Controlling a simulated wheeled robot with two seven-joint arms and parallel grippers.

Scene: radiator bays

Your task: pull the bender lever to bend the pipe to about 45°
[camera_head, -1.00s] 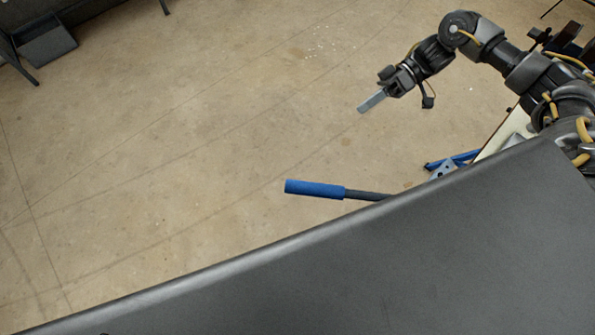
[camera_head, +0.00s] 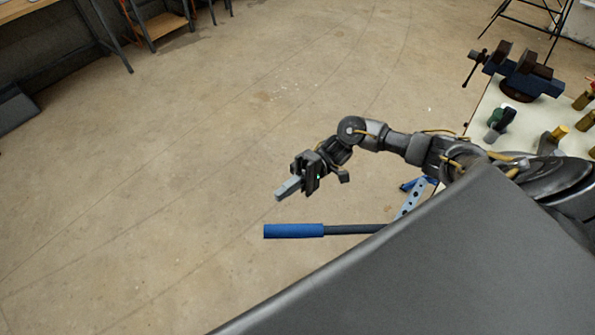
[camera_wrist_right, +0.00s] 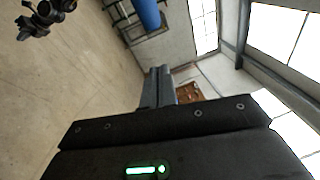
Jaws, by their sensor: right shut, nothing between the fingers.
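The bender lever is a dark rod with a blue grip (camera_head: 293,231), in the head view's lower middle, pointing left. A plate with holes (camera_head: 411,200) and a blue part (camera_head: 418,183) show beside the rod's right end. A large dark surface in front hides the rest of the bender; I cannot make out the pipe. My right gripper (camera_head: 288,188) is shut and empty, just above the blue grip in the picture and apart from it. Its closed fingers show in the right wrist view (camera_wrist_right: 158,88), with a blue cylinder (camera_wrist_right: 148,14) beyond. My left gripper is not in the head view.
A light workbench (camera_head: 484,128) at the right carries a vise (camera_head: 522,75) and several brass-coloured pieces. Another table (camera_head: 35,12) stands at the far left. The floor left of the lever is clear. A dark jointed part (camera_wrist_right: 42,18) shows in the wrist view.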

